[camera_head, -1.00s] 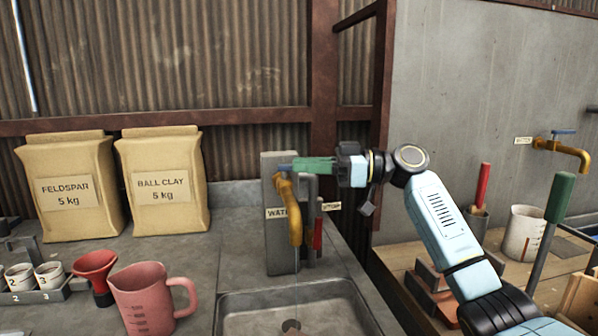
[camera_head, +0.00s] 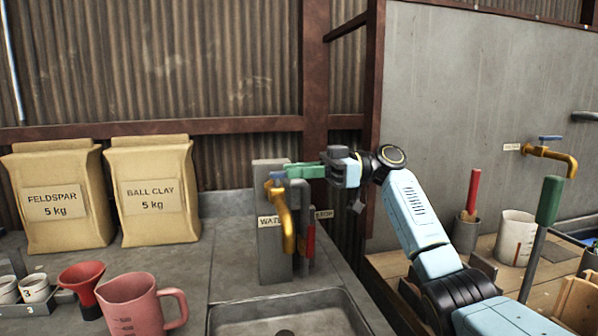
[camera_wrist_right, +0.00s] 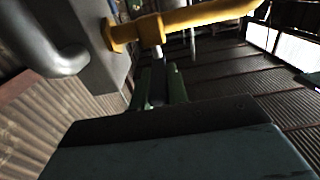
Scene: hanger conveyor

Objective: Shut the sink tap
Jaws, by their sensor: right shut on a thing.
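The sink tap (camera_head: 285,215) is a brass-yellow, downturned spout on a grey post (camera_head: 268,245) behind the sink (camera_head: 330,300). Its small blue handle (camera_head: 277,176) shows at the top, by my green fingertips. My right gripper (camera_head: 291,171) reaches in from the right and is shut on the handle. In the right wrist view, the brass tap (camera_wrist_right: 190,22) crosses the top, and a narrow grey lever stands at the green fingers (camera_wrist_right: 160,85). The fingers hide part of the handle. I see no water stream below the spout now. My left gripper is not in view.
A pink jug (camera_head: 135,305), a red funnel (camera_head: 82,285) and two clay bags (camera_head: 152,190) stand left of the sink. A second tap (camera_head: 550,155) is on the right wall. A green-topped rod (camera_head: 548,200) stands on the right, near my arm.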

